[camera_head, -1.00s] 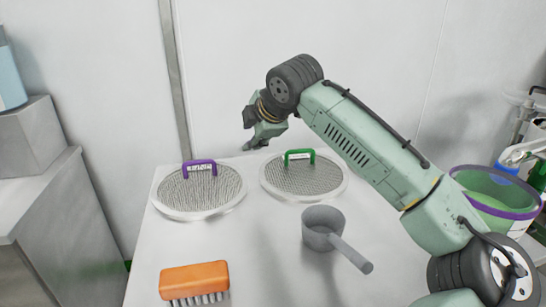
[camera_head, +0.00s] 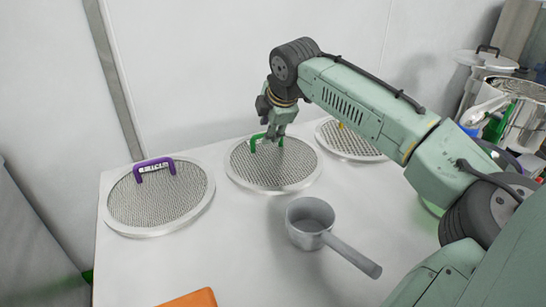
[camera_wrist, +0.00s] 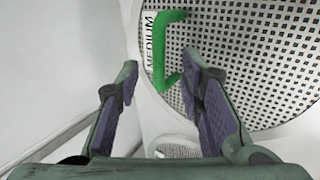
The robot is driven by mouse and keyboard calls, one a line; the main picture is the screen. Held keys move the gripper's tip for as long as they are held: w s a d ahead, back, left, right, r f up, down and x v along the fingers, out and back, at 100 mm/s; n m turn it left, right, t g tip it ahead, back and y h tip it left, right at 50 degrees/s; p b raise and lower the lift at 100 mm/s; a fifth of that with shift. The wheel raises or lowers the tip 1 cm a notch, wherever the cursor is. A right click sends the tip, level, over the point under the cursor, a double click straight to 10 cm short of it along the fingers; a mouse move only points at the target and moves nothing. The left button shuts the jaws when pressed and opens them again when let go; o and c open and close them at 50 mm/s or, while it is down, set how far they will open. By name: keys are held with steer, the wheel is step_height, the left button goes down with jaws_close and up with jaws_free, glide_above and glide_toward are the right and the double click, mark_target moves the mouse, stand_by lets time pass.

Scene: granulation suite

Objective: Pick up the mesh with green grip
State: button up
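The mesh with green grip (camera_head: 272,172) is a round, pale-rimmed sieve lying flat at the back middle of the white table. Its green grip (camera_head: 256,143) stands at the far side, partly hidden by my gripper (camera_head: 276,138). In the wrist view the green grip (camera_wrist: 168,55) is a bracket beside a label reading MEDIUM, on the perforated mesh (camera_wrist: 250,60). My gripper (camera_wrist: 160,80) is open there, its fingers apart with nothing between them. The grip lies just beyond the fingertips, nearer the right finger; whether they touch is unclear.
A mesh with a purple grip (camera_head: 160,197) lies to the left, and another mesh with a yellow grip (camera_head: 352,140) to the right, partly behind my arm. A grey scoop (camera_head: 311,222) stands in front. An orange brush (camera_head: 190,299) is at the bottom edge. The wall (camera_head: 200,60) rises close behind.

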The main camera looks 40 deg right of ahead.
mark_target(274, 151)
steer(key=x, duration=0.4)
steer(key=shift+w+f+p, duration=0.15)
steer(key=shift+p, duration=0.2)
jaws_close()
stand_by(0.4)
